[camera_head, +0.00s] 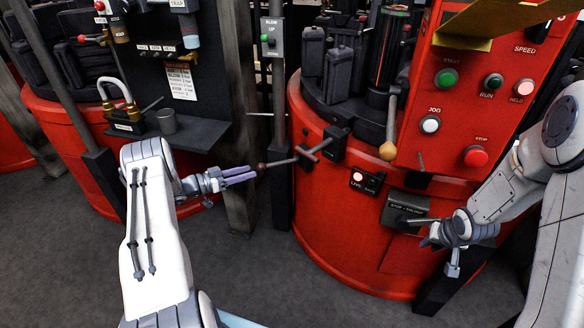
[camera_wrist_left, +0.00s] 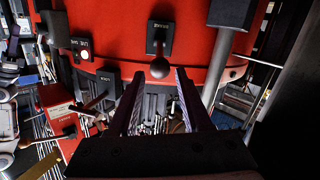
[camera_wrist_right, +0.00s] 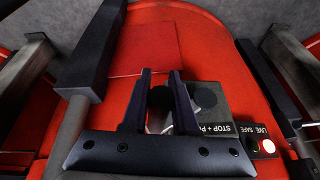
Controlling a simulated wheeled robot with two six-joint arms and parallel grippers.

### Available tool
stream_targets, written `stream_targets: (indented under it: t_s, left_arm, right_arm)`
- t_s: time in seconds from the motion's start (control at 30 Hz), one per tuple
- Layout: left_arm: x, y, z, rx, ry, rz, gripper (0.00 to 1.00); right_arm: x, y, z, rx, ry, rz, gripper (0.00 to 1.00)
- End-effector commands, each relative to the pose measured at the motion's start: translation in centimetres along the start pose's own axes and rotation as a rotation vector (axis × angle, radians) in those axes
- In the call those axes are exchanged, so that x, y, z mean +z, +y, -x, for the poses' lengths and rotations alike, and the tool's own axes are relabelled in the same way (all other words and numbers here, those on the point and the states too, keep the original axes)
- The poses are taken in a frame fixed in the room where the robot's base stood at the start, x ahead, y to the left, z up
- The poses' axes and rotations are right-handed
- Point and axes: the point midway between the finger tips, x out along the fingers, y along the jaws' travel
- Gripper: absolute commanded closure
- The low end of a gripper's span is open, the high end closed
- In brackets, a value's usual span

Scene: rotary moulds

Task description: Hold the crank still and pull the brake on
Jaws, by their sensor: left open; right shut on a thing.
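A lever with a dark ball knob (camera_head: 262,167) sticks out left from a black bracket (camera_head: 333,144) on the red drum. In the left wrist view its ball (camera_wrist_left: 160,68) is just beyond the open fingertips, roughly between them. My left gripper (camera_head: 250,175) is open and empty, close to the ball. My right gripper (camera_head: 432,232) is shut on a short grey handle (camera_head: 410,220) at a dark box (camera_head: 400,203) whose label begins "STOP + P". In the right wrist view a dark round end (camera_wrist_right: 160,97) shows between the fingers. The frames do not settle which part is the crank.
A tan-knobbed handle (camera_head: 388,151) hangs by the red control panel (camera_head: 440,150). A lit LIVE/SAFE plate (camera_head: 363,180) sits on the drum. A grey post (camera_head: 278,130) stands behind the ball lever. Open floor (camera_head: 270,270) lies in front of the drum.

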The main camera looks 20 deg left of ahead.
Motion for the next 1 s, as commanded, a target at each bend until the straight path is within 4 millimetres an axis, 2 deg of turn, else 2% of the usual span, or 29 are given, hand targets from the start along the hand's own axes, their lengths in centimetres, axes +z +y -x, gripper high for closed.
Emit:
stream_targets:
  t_s: [0.03, 0.2, 0.8, 0.83, 0.9, 1.0]
  left_arm:
    - [-0.1, -0.1, 0.9, -0.004, 0.001, -0.001, 0.52]
    - [0.0, -0.1, 2.3, -0.002, 0.000, -0.001, 0.52]
    - [0.0, 0.0, 2.5, 0.000, 0.000, -0.001, 0.52]
    - [0.0, 0.0, 2.5, 0.000, 0.000, -0.001, 0.52]
    - [0.0, 0.0, 2.5, 0.000, 0.000, -0.001, 0.52]
    - [0.0, 0.0, 2.5, -0.001, 0.000, -0.001, 0.52]
  right_arm:
    - [0.1, 0.1, 0.0, 0.002, -0.002, -0.001, 1.00]
    - [0.1, 0.1, 0.0, 0.002, -0.003, -0.001, 1.00]
    - [0.1, 0.1, 0.0, 0.002, -0.003, -0.001, 1.00]
    - [0.1, 0.1, 0.0, 0.002, -0.003, -0.001, 0.61]
    - [0.1, 0.1, 0.0, 0.001, -0.002, -0.001, 0.38]
    - [0.1, 0.1, 0.0, 0.001, -0.002, 0.000, 0.38]
